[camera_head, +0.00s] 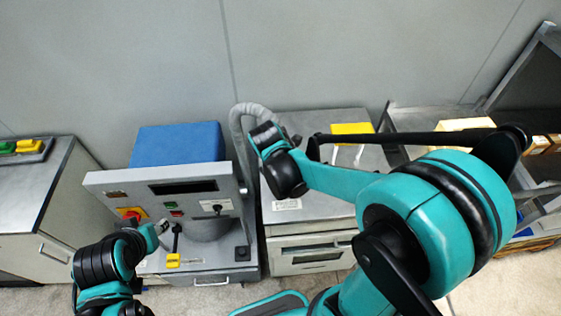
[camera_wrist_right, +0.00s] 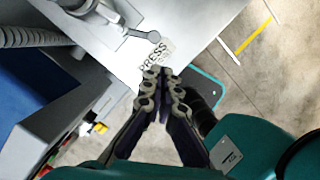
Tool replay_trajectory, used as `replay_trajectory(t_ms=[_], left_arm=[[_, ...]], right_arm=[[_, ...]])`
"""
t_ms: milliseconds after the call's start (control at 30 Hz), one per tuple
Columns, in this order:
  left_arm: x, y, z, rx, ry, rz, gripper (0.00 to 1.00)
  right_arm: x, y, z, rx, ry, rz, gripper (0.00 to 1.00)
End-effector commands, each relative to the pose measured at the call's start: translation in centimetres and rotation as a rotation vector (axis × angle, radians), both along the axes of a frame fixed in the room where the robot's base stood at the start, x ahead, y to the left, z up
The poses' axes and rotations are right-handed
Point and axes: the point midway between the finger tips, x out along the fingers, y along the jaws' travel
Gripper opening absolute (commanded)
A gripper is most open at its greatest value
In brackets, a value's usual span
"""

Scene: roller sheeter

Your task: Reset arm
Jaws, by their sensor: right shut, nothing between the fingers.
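My right arm reaches from the right across the middle of the head view, with its wrist (camera_head: 280,165) above the gap between the control-panel machine (camera_head: 105,183) and the grey cabinet (camera_head: 335,213). Its fingers are hidden in the head view. In the right wrist view my right gripper (camera_wrist_right: 165,75) is shut and empty, its tips together in front of a pale surface labelled "PRESS" (camera_wrist_right: 155,57). I cannot tell whether they touch it. My left arm (camera_head: 105,258) is at the lower left, in front of the panel machine. Its fingers are not clear.
A grey hose (camera_head: 238,120) rises beside my right wrist. A side counter (camera_head: 28,190) is at left; shelving with yellow boxes is at right.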

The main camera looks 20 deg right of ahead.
Motion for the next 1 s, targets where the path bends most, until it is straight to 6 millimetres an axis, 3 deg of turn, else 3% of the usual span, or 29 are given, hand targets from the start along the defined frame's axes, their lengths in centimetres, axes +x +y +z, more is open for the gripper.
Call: replay_trajectory(t_ms=[233,367,467,800,1000], left_arm=[[0.0,0.0,0.0,0.0,0.0,0.0,0.4],[0.0,0.0,-1.5,0.0,0.0,0.0,0.4],[0.0,0.0,-4.0,0.0,0.0,0.0,0.4],[0.0,0.0,-13.9,0.0,0.0,0.0,0.4],[0.0,0.0,-16.6,0.0,0.0,0.0,0.4]], right_arm=[[0.0,0.1,0.1,0.002,-0.002,-0.004,0.0],[-0.4,0.0,-0.5,0.027,-0.053,-0.097,0.0],[-1.1,0.1,-1.4,0.088,-0.154,-0.29,0.0],[-4.9,0.5,-5.6,0.526,-0.523,-1.264,0.0],[-6.2,0.8,-7.0,0.741,-0.588,-1.627,0.0]])
